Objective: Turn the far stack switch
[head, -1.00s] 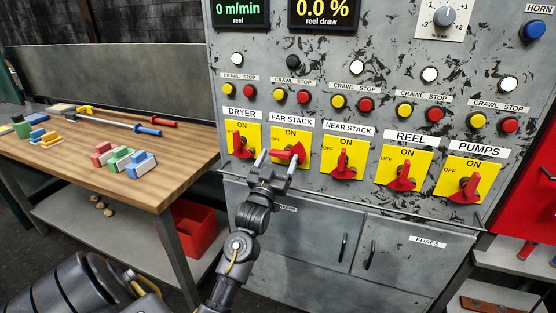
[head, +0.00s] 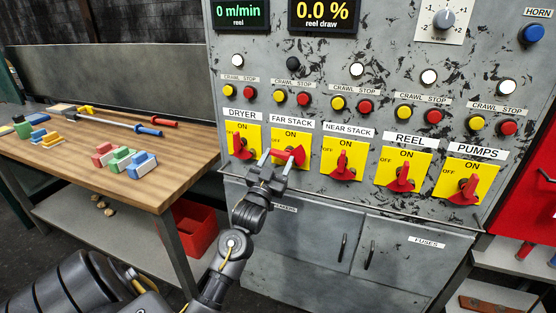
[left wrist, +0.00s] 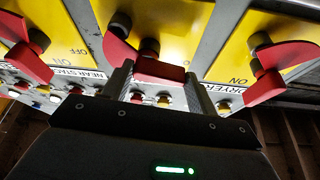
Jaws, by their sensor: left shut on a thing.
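The far stack switch (head: 298,154) is a red handle on a yellow plate under the FAR STACK label, second from the left in the row. Its handle lies across the plate, unlike the more upright handles beside it. My left gripper (head: 276,163) reaches up from below, its two fingers at the lower left of this handle. The left wrist view shows the red handle (left wrist: 158,71) between the fingertips, and the gripper is shut on it. The fingers partly hide the handle's left end in the head view. My right gripper is not in view.
The dryer switch (head: 239,146) is close on the left, and the near stack switch (head: 343,165) on the right. Crawl and stop buttons sit above. A workbench (head: 185,162) with colored blocks and tools stands at the left.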

